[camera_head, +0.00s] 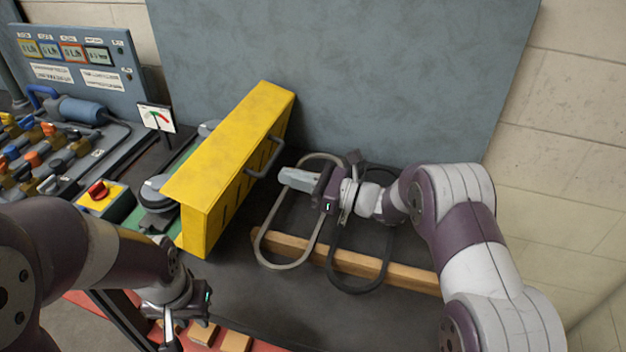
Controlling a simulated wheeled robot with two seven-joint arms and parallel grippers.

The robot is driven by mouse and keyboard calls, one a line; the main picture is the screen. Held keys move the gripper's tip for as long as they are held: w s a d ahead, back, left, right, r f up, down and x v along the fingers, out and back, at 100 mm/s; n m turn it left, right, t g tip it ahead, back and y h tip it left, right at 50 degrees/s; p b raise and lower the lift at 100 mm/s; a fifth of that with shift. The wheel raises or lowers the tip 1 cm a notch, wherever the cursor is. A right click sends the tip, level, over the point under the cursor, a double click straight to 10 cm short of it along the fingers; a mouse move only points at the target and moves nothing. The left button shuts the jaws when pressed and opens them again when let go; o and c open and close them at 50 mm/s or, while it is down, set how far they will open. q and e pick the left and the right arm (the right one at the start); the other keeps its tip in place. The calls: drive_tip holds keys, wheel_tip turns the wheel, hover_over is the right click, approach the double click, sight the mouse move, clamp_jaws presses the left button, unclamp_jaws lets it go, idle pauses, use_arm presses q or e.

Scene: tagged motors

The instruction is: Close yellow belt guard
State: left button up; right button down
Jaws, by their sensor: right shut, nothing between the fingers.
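The yellow belt guard (222,152) stands on the table left of centre. Its slotted side faces right and carries a dark grey handle (265,160). Grey pulleys (158,192) on a green base show along its left side, partly uncovered. My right gripper (284,178) is shut and empty, its fingertips pointing left, just right of the guard and close to the handle. I cannot tell whether it touches the handle. My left gripper (172,338) hangs low at the bottom edge, in front of the table; its fingertips are mostly cut off.
Two belt loops, one light grey (264,252) and one black (352,290), lie over a wooden strip (400,275) under my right arm. A red-and-yellow switch box (104,198), a gauge (157,118) and a control panel (75,60) stand left. A grey board (400,70) rises behind.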

drive_tip(key=shift+x, duration=0.9)
drive_tip(key=shift+r, duration=0.1)
